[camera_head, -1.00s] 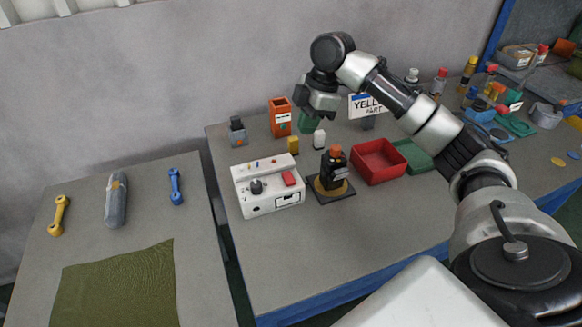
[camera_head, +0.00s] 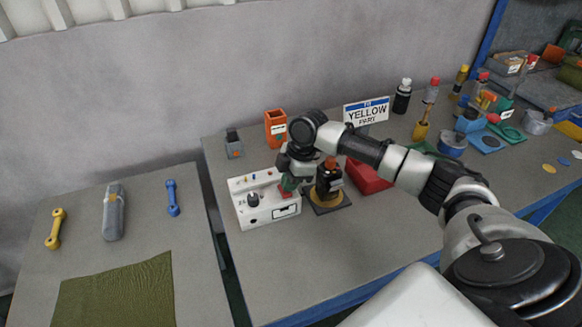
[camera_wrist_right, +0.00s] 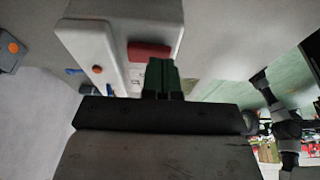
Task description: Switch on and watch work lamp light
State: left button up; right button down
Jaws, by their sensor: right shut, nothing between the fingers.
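A white control box (camera_head: 262,212) with a black knob (camera_head: 253,199) stands on the grey bench. Its red switch (camera_head: 284,194) is partly hidden by my right gripper (camera_head: 288,186). The box and red switch (camera_wrist_right: 148,50) also show in the right wrist view, where the shut green fingers (camera_wrist_right: 160,66) end close to the switch. I cannot tell whether they touch it. Beside the box, a black device with an orange top (camera_head: 329,178) stands on a dark square plate, partly behind my gripper. I cannot identify a lit lamp. My left gripper is not in view.
A red tray (camera_head: 368,178) lies right of the black device, partly under my arm. An orange bin (camera_head: 276,128) and a grey holder (camera_head: 234,145) stand behind the box. Several bottles and a "YELLOW PART" sign (camera_head: 366,112) stand at the back. The bench front is clear.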

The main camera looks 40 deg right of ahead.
jog(key=shift+f, duration=0.3)
jog(key=shift+s+f+t, duration=0.15)
jog(key=shift+f+t, duration=0.15)
jog(key=shift+t, duration=0.1)
jog(key=shift+w+r, duration=0.15)
jog(key=shift+w, duration=0.1)
jog(key=shift+w+d+r+p, duration=0.15)
jog(key=shift+w+p, duration=0.15)
jog(key=shift+w, duration=0.3)
